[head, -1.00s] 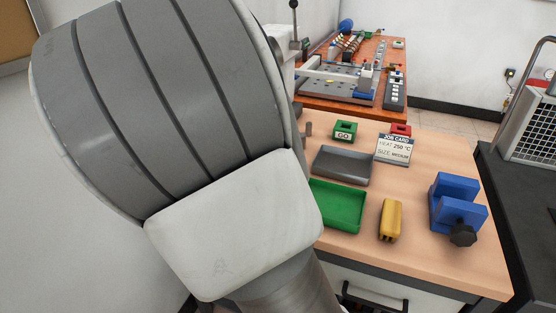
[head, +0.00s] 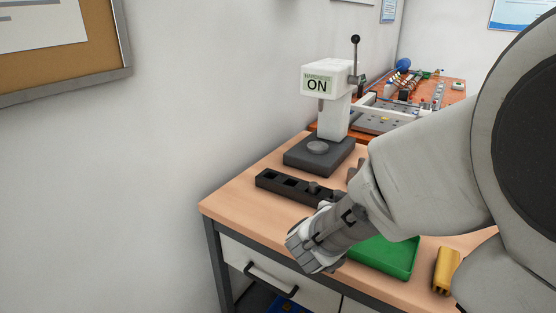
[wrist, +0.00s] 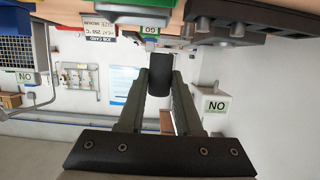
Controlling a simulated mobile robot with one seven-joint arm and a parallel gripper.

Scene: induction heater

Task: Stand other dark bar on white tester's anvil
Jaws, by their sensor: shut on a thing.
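The white tester (head: 326,82) stands at the back of the bench with its display reading ON. Its round grey anvil (head: 318,147) sits on a dark base and looks bare. My gripper (wrist: 160,73) is shut on a dark bar (wrist: 159,97), which shows between its two fingers in the wrist view.
A green tray (head: 408,262) and a yellow block (head: 446,270) lie on the bench to the right, partly behind my arm. A lever (head: 355,60) rises beside the tester. A wall stands close behind the tester. Another bench (head: 452,87) with equipment is farther back.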

